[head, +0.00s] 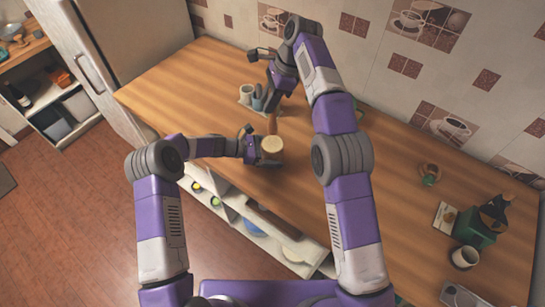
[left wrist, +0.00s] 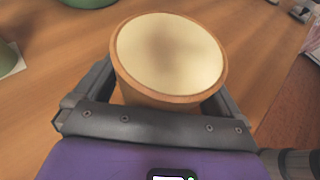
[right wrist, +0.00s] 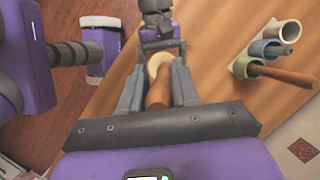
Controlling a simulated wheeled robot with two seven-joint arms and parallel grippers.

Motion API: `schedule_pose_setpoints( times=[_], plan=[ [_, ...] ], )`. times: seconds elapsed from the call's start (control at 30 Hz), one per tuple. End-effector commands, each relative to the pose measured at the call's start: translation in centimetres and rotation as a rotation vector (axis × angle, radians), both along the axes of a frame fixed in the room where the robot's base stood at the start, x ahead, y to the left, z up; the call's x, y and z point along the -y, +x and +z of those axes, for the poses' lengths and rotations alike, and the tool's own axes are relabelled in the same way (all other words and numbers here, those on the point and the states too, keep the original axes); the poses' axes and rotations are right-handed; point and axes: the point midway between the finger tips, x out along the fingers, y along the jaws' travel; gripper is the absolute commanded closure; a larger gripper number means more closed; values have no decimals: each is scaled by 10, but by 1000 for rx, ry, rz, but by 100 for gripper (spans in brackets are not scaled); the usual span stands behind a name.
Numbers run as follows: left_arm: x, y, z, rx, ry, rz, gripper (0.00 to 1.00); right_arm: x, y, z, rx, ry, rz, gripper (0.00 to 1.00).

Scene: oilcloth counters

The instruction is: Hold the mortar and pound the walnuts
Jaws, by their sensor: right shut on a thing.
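The mortar (head: 271,146), a round wooden vessel with a pale top, stands upright on the counter. In the left wrist view the mortar (left wrist: 170,55) fills the space between the fingers of my left gripper (left wrist: 165,95). Its rim hides the fingertips, so I cannot tell whether they press on it. In the head view my left gripper (head: 262,153) is at the mortar. My right gripper (head: 273,108) is shut on the brown wooden pestle (right wrist: 157,93). The pestle (head: 273,126) appears just beyond the mortar in the head view; contact is unclear. I cannot make out any walnuts.
A holder with several coloured tubes (right wrist: 272,50) and a wooden handle stands near my right gripper. The tiled wall (head: 380,60) runs along the back. A green box (head: 475,229) and a white mug (head: 465,257) stand at the right. The counter's middle right is largely clear.

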Motion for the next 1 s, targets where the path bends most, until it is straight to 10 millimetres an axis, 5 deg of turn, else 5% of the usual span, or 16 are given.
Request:
schedule_pose_setpoints(
  times=[0.37, 0.8, 1.0],
  plan=[
    [-10, -1, 4, 1, 0, 3, 0, 0, 0, 0, 1, 0, 0, 100],
    [-90, -13, 37, 1, 1, 4, 0, 0, 0, 0, 1, 0, 0, 100],
    [-108, -16, 45, 0, 1, 1, 0, 0, 0, 0, 1, 0, 0, 100]
  ],
)
